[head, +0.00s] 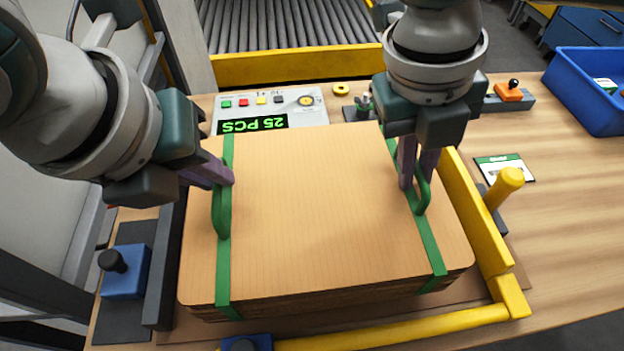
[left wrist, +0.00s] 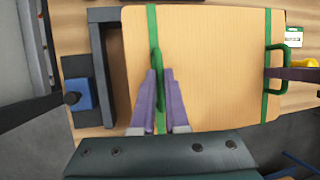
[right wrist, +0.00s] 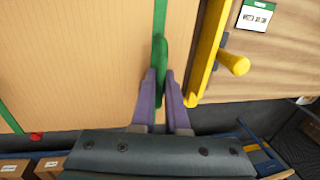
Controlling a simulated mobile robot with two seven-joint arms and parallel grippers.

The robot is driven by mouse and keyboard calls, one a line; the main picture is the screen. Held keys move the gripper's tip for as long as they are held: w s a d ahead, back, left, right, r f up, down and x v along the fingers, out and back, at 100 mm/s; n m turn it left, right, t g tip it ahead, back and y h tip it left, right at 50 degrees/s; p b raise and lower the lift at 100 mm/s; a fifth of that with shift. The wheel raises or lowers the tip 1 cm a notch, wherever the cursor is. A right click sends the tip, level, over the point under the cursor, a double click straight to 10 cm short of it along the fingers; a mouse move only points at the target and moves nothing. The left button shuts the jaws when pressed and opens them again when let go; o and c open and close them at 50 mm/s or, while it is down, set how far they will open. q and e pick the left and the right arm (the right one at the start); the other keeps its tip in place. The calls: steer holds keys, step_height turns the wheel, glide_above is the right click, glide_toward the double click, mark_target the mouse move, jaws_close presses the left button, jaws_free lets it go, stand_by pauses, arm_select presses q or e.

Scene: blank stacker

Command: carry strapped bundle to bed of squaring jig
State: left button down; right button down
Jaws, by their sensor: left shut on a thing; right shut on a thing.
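The strapped bundle (head: 310,210) is a thick stack of tan card blanks with two green straps, each with a green handle. It lies level over the brown bed (head: 180,325) of the squaring jig, between a dark grey fence (head: 165,265) on the left and a yellow fence (head: 478,220) on the right. My left gripper (head: 226,178) is shut on the left handle (left wrist: 156,65). My right gripper (head: 417,180) is shut on the right handle (right wrist: 161,60). The bundle hides most of the bed; I cannot tell whether it touches it.
A yellow bar (head: 400,331) runs along the front. A blue clamp (head: 125,275) with a black knob sits at left, a yellow post (head: 503,188) at right. A control panel with a display (head: 253,124) stands behind. A blue bin (head: 590,90) is at back right.

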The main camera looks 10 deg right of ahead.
mark_target(405, 193)
arm_select(q)
steer(key=shift+a+f, duration=0.1)
steer(key=shift+a, duration=0.05)
arm_select(e)
steer(key=shift+d+f, duration=0.1)
